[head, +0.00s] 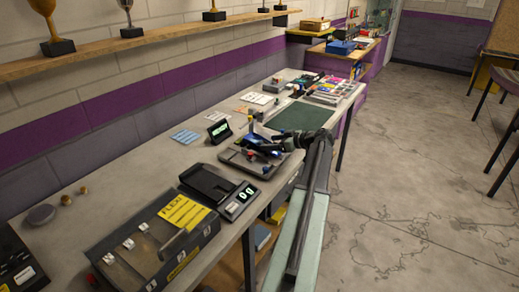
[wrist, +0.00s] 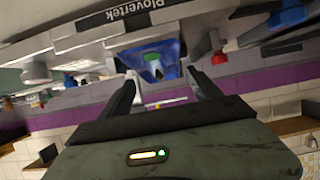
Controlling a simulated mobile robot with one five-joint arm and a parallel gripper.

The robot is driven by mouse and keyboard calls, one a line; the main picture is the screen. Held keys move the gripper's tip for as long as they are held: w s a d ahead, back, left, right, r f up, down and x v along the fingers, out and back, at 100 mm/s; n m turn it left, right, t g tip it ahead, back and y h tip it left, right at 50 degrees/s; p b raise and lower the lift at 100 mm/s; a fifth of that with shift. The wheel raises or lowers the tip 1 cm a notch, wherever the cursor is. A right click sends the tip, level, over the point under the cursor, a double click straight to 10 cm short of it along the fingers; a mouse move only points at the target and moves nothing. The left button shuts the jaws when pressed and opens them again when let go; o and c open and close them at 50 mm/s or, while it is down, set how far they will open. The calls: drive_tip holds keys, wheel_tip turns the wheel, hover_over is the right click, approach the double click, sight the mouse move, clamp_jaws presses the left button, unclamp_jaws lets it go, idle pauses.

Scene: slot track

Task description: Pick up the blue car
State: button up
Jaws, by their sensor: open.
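A small blue object, apparently the blue car (head: 250,154), is on a grey tray-like stand (head: 238,165) on the long bench in the head view. In the wrist view the blue car (wrist: 150,66) shows between and beyond my fingers, with a green part at its middle. My gripper (wrist: 160,77) is open, with one dark finger on each side of the view of the car and nothing held. In the head view my gripper (head: 277,144) is above the stand's right side and partly hides it. The exact gap to the car cannot be told.
A digital scale (head: 241,200) and a yellow-labelled case (head: 155,243) are nearer on the bench. A small green display (head: 219,131) stands behind the stand. A green mat (head: 300,117) lies beyond. In the wrist view, a Plovertek bar (wrist: 140,12) and red knob (wrist: 287,18) are close.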

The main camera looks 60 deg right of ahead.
sight(265, 141)
drive_tip(key=b+x, duration=0.1)
drive_tip(key=x, duration=0.1)
drive_tip(key=b+x, duration=0.1)
drive_tip(key=x, duration=0.1)
drive_tip(key=shift+w+f, duration=0.2)
drive_tip(key=shift+f, duration=0.2)
drive_tip(key=shift+w, duration=0.25)
drive_tip(key=shift+s, duration=0.1)
drive_tip(key=shift+c, duration=0.3)
clamp_jaws()
drive_tip(key=shift+r, duration=0.1)
drive_tip(key=shift+r+p, duration=0.5)
drive_tip(key=shift+r, duration=0.05)
wheel_tip(265, 141, up, 3)
drive_tip(key=p, duration=0.3)
drive_tip(key=shift+r, duration=0.2)
drive_tip(key=s+a, duration=1.1)
drive_tip(key=shift+s+r+p, duration=0.2)
drive_tip(key=shift+s+p, duration=0.1)
drive_tip(key=shift+p, duration=0.15)
